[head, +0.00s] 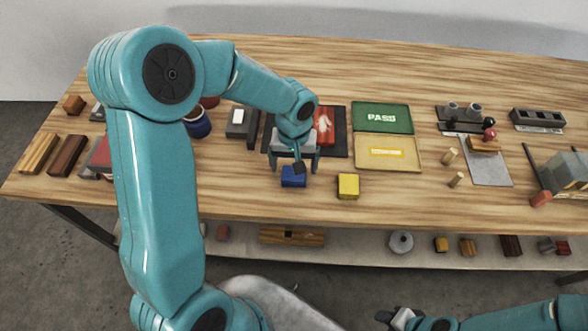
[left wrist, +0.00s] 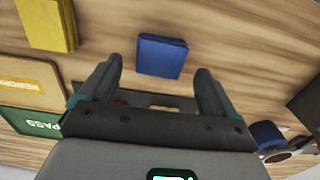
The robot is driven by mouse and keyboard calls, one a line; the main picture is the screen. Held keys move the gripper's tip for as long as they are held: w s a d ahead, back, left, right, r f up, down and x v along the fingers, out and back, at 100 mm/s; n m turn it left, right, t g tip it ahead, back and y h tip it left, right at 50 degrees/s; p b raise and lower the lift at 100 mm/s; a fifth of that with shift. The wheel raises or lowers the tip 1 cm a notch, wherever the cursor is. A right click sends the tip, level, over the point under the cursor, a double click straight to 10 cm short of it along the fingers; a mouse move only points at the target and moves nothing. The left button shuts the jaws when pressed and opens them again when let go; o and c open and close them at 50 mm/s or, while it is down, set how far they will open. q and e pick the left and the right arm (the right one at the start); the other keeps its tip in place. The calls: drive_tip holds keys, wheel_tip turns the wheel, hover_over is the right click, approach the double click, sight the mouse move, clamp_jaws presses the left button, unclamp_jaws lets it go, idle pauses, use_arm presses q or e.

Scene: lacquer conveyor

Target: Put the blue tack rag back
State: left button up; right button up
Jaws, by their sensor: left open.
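The blue tack rag (head: 293,177) is a small folded blue block lying on the wooden table near its front edge. It also shows in the left wrist view (left wrist: 162,56), ahead of and between the two fingers. My left gripper (head: 296,166) is open and empty, pointing down just behind and above the rag. I cannot tell the exact gap between fingers and rag. My right gripper (head: 402,318) is low at the bottom of the head view, away from the table top, and its jaws are unclear. A yellow block (head: 348,186) lies to the right of the rag.
Behind my left gripper is a dark mat (head: 340,150) with a red panel (head: 324,125), partly hidden by my arm. Right of it are a green PASS panel (head: 382,117) and a yellow panel (head: 388,153). A blue round container (head: 197,126) stands left. Table around the rag's front is clear.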

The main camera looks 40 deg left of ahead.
sight(293, 174)
use_arm(q)
wheel_tip(293, 174, up, 8)
drive_tip(key=shift+r, duration=0.25)
drive_tip(key=shift+f, duration=0.1)
drive_tip(key=shift+s, duration=0.15)
